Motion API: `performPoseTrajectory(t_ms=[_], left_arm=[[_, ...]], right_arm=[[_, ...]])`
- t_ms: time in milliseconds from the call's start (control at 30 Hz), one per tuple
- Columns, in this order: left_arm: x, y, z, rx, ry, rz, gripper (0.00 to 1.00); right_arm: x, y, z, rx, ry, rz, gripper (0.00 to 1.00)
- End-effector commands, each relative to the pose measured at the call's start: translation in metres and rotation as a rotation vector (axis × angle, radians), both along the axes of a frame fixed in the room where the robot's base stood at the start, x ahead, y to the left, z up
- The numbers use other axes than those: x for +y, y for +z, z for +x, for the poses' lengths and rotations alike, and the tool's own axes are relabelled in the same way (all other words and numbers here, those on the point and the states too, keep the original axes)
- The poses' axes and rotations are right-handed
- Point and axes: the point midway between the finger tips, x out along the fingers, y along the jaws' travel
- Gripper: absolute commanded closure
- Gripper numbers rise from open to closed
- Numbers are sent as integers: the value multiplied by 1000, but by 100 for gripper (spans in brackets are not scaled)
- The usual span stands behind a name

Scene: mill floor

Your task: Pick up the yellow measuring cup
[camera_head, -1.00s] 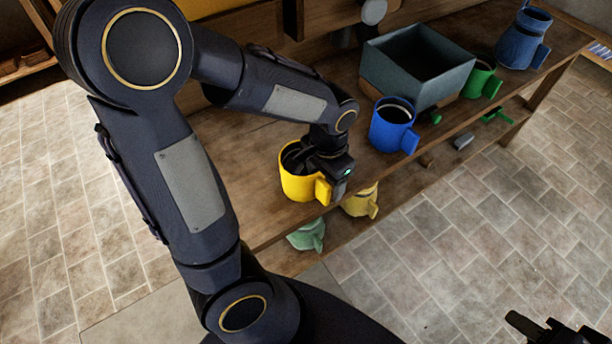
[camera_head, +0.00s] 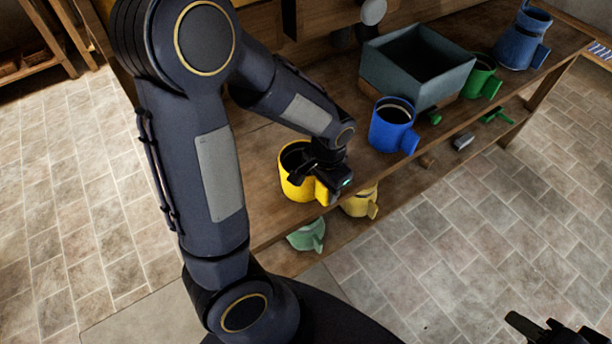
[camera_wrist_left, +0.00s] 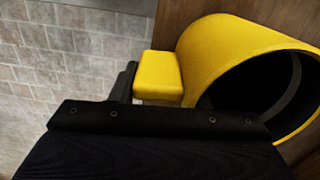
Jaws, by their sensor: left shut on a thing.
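The yellow measuring cup (camera_head: 291,187) is upright at the front edge of the wooden bench top, its dark opening facing up and its handle toward the right. My left gripper (camera_head: 322,182) is at the handle side, shut on the cup; its fingertips are largely hidden. In the left wrist view the cup (camera_wrist_left: 215,55) fills the upper right, with its blocky handle against the dark gripper body. I cannot see a clear gap under the cup. My right gripper (camera_head: 550,328) shows only partly at the bottom right, away from the bench.
A blue cup (camera_head: 390,132), a grey-blue bin (camera_head: 440,87), a green cup (camera_head: 484,78) and a blue jug (camera_head: 522,45) stand further right on the bench (camera_head: 345,95). On the lower shelf are another yellow cup (camera_head: 358,203) and a pale green cup (camera_head: 307,236).

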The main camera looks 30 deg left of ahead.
Motion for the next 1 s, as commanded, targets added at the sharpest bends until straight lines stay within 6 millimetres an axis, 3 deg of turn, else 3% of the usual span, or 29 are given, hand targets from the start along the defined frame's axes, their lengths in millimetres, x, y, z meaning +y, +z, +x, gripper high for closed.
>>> performPoseTrajectory(t_ms=[133, 433, 667, 933, 1000], left_arm=[[0, 0, 0, -1, 0, 0, 99], [0, 4, 1, -2, 0, -1, 99], [-1, 34, 1, -8, -1, -2, 99], [-52, 93, 10, -9, -7, -3, 99], [-70, 99, 13, -4, -8, 0, 99]], right_arm=[[0, 0, 0, 0, 0, 0, 64], [0, 1, 0, 0, 0, 0, 64], [0, 5, 0, 0, 0, 0, 64], [0, 4, 0, 0, 0, 0, 64], [0, 1, 0, 0, 0, 0, 64]])
